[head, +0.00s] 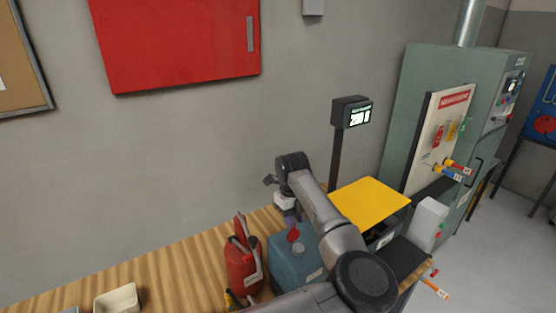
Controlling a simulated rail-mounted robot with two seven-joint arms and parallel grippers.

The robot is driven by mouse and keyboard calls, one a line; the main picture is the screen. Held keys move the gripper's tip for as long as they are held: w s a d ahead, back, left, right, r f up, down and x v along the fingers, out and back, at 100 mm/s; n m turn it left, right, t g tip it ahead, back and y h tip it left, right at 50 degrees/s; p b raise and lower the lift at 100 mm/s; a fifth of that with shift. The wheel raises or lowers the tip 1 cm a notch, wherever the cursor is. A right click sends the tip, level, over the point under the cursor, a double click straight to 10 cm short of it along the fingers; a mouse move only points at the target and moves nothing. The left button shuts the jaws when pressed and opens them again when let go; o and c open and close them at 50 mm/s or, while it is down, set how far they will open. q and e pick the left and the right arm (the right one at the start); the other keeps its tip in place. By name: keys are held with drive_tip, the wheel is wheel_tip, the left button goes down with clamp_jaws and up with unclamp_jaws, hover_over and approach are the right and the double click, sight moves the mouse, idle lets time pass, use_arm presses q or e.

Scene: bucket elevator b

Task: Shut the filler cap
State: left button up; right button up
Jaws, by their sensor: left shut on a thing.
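A blue-grey tank (288,263) stands on the wooden bench. A red cap (293,235) shows at its top, with a round grey fitting (298,249) just in front of it. I take the red piece to be the filler cap; whether it is seated or raised is too small to tell. My left gripper (290,217) points down over the tank, its fingers shut at the top of the red cap. The fingertips are small and partly hidden by my arm, which also covers the tank's right side. My right gripper is not in view.
A red can (243,259) stands close left of the tank. A cream tray (117,300) lies at the front left of the bench (180,270). A yellow plate (369,201) and a display post (338,150) are to the right, before a green cabinet (402,120).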

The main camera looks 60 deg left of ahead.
use_arm(q)
drive_tip(key=h+p, duration=0.1)
drive_tip(key=p, duration=0.1)
drive_tip(key=a+f+h+p, duration=0.1)
drive_tip(key=h+p, duration=0.1)
drive_tip(key=shift+s+a, duration=0.1)
drive_tip(key=shift+a, duration=0.1)
drive_tip(key=shift+a+f+h, duration=0.2)
drive_tip(key=shift+h, duration=0.2)
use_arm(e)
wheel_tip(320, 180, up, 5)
use_arm(q)
drive_tip(key=a+r+y+b, duration=0.1)
drive_tip(key=a+r+b, duration=0.4)
drive_tip(key=r, duration=0.6)
drive_tip(key=shift+s+a+y, duration=0.2)
drive_tip(key=shift+a+y, duration=0.1)
drive_tip(key=shift+a, duration=0.4)
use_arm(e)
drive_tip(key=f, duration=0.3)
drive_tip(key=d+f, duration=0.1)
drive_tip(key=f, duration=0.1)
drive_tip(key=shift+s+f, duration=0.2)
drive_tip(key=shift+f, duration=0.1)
use_arm(q)
drive_tip(key=shift+o, duration=0.4)
